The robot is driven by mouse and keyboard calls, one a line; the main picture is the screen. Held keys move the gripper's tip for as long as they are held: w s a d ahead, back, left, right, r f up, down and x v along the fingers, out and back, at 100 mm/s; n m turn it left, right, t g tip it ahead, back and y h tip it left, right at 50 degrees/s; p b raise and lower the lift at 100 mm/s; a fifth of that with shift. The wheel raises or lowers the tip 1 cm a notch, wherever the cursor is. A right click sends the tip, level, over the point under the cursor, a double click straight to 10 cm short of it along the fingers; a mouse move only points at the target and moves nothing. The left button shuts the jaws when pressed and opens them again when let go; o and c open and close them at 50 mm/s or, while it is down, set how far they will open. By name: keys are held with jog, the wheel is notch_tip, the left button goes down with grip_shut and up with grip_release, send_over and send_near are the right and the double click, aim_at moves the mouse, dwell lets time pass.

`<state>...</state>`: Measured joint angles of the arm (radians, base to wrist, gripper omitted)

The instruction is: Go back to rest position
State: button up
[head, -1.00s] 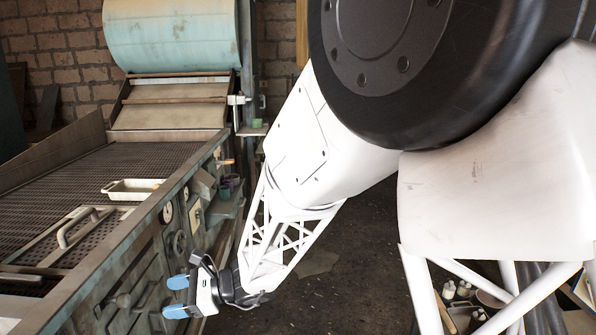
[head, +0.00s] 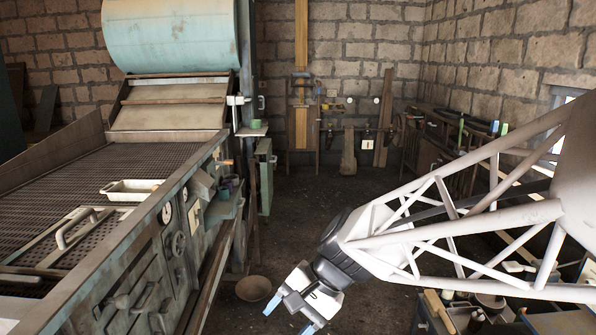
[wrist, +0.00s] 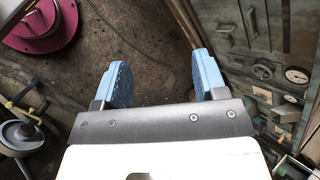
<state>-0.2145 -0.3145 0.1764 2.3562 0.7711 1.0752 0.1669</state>
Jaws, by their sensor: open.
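My gripper (head: 292,315) hangs low at the bottom middle of the head view, right of the large machine and over the floor. Its blue fingertips point down, partly cut by the frame's lower edge. In the wrist view, the two blue fingers (wrist: 163,85) stand wide apart with only bare floor between them. The gripper is open and holds nothing. My white lattice arm reaches in from the right of the head view.
The machine (head: 160,215) with a mesh bed fills the left. A white tray (head: 130,190) lies on it. A round bowl (head: 253,288) is on the floor near my gripper. A magenta round base (wrist: 50,25) shows in the wrist view. The floor (head: 325,205) behind is clear.

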jog(key=s+d+r+n+t+h, duration=0.1)
jog(key=s+d, duration=0.4)
jog(key=d, duration=0.5)
jog(key=s+d+r+n+t+h, duration=0.2)
jog(key=d+h, duration=0.4)
jog(key=d, duration=0.4)
jog(key=s+n+t, duration=0.1)
jog(key=s, duration=0.1)
jog(key=shift+s+h, duration=0.3)
jog(key=shift+s, duration=0.05)
dwell(1.4)
